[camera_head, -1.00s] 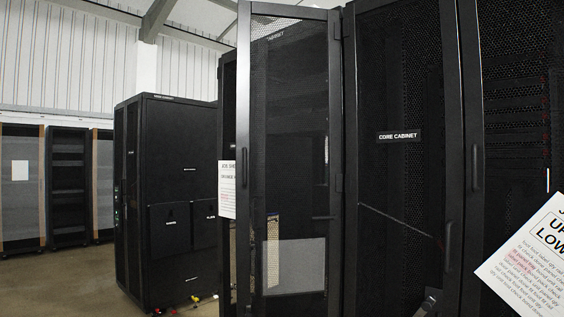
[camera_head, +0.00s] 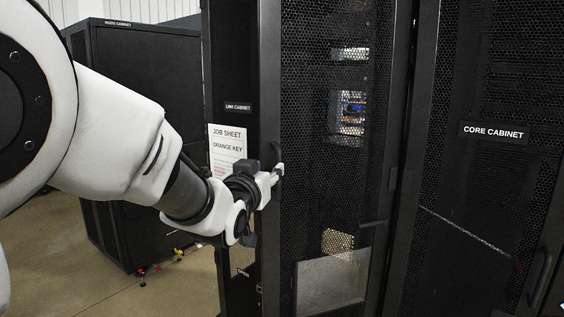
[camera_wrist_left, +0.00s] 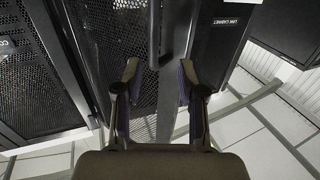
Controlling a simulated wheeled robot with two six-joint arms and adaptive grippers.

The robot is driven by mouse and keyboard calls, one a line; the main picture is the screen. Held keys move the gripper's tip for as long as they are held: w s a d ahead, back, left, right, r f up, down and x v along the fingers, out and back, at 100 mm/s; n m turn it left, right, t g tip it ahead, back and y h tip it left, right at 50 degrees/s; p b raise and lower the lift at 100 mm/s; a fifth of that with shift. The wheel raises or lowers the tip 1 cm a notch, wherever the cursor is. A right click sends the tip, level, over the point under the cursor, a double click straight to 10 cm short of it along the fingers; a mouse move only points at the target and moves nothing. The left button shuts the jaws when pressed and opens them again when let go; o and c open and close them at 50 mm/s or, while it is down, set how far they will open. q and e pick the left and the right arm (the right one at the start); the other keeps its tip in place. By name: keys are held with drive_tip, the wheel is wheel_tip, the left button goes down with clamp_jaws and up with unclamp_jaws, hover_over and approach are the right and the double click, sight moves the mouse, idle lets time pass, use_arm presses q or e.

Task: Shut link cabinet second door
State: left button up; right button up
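The link cabinet (camera_head: 237,107) stands at centre, its label on a dark panel left of a tall mesh door (camera_head: 310,200). The mesh door has a vertical handle (camera_head: 275,153) at its left edge. My left gripper (camera_head: 277,172) reaches in from the left, close by this handle. In the left wrist view, its two fingers (camera_wrist_left: 159,80) are spread apart in front of the mesh door's edge, with the handle (camera_wrist_left: 155,35) just beyond them. I cannot tell whether they touch the door or how far it stands ajar. My right gripper is not in view.
The core cabinet (camera_head: 493,132) stands directly right of the link cabinet. A paper job sheet (camera_head: 228,150) hangs left of the handle. The node cabinet (camera_head: 135,60) stands behind my left arm.

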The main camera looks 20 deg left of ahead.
use_arm(q)
drive_tip(key=w+p, duration=0.1)
drive_tip(key=w, duration=0.1)
drive_tip(key=w+p, duration=0.1)
drive_tip(key=w, duration=0.1)
drive_tip(key=w+d+p, duration=0.1)
drive_tip(key=w, duration=0.1)
drive_tip(key=shift+w+d+r+p, duration=0.1)
drive_tip(key=shift+w+p, duration=0.2)
drive_tip(key=shift+w, duration=0.05)
drive_tip(key=shift+w+a+f, duration=0.15)
drive_tip(key=shift+a+f, duration=0.05)
drive_tip(key=shift+a, duration=0.15)
drive_tip(key=shift+d+r, duration=0.1)
drive_tip(key=shift+d, duration=0.1)
clamp_jaws()
